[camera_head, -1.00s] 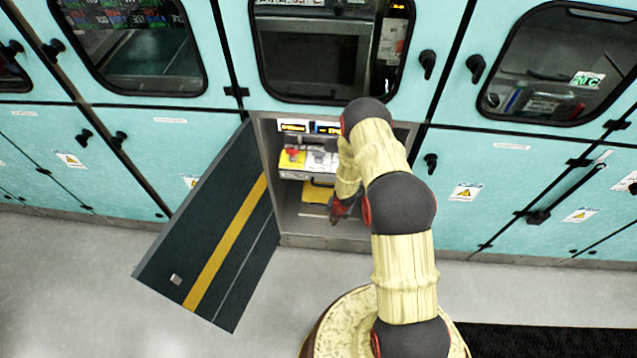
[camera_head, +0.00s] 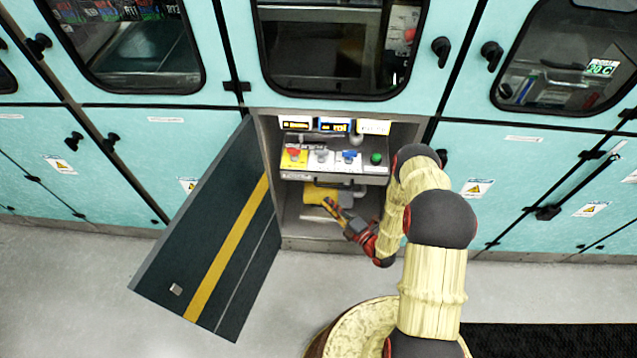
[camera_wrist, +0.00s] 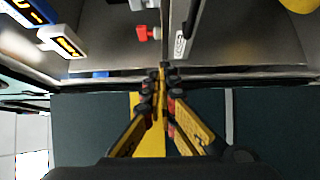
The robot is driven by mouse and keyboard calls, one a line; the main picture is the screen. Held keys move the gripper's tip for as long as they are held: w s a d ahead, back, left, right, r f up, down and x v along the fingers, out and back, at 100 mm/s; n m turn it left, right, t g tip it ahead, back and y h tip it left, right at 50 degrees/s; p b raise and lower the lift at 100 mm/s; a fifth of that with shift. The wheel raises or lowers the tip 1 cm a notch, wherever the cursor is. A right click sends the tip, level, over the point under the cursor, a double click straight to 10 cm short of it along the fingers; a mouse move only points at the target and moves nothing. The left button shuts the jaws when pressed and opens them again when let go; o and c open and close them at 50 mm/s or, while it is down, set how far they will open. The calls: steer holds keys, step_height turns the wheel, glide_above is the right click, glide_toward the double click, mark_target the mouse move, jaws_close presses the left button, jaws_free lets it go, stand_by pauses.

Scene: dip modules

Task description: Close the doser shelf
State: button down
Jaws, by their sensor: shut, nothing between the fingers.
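The doser shelf (camera_head: 334,177) is in an open cabinet, with a red, a grey, a blue and a green knob on its yellow-and-white top. Whether it sticks out past the cabinet front is hard to tell. My gripper (camera_head: 331,207) is shut and empty, in front of the lower cabinet opening, below the shelf in the picture, pointing left. The wrist view shows its fingertips (camera_wrist: 162,84) together, over the dark door's yellow stripe. A red knob (camera_wrist: 147,34) shows beyond them. The open door (camera_head: 207,240) hangs out to the left. My arm hides the cabinet's lower right.
Yellow and blue labelled displays (camera_head: 334,125) sit above the shelf. A yellow object (camera_head: 318,192) lies in the lower compartment. Closed turquoise cabinets (camera_head: 500,185) stand either side. The grey floor (camera_head: 70,290) at the left is clear.

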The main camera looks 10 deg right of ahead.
mark_target(314, 168)
steer(key=shift+w+d+b+x, duration=0.2)
steer(key=shift+d+b+x, duration=0.2)
steer(key=shift+x, duration=1.7)
steer(key=shift+w+d+b+x, duration=0.25)
steer(key=shift+d+b+x, duration=0.15)
steer(key=shift+x, duration=1.75)
steer(key=shift+w+d+b+x, duration=0.25)
steer(key=shift+d+x, duration=0.2)
steer(key=shift+x, duration=1.65)
steer(key=w+b, duration=0.1)
steer(key=w+d+b, duration=0.1)
steer(key=w, duration=0.1)
steer(key=w+b, duration=0.1)
steer(key=shift+w+d+f+b, duration=0.15)
steer(key=shift+w+d+b, duration=0.15)
steer(key=shift+w+b, duration=0.05)
steer(key=shift+w+d+r, duration=0.1)
steer(key=shift+w+r, duration=0.1)
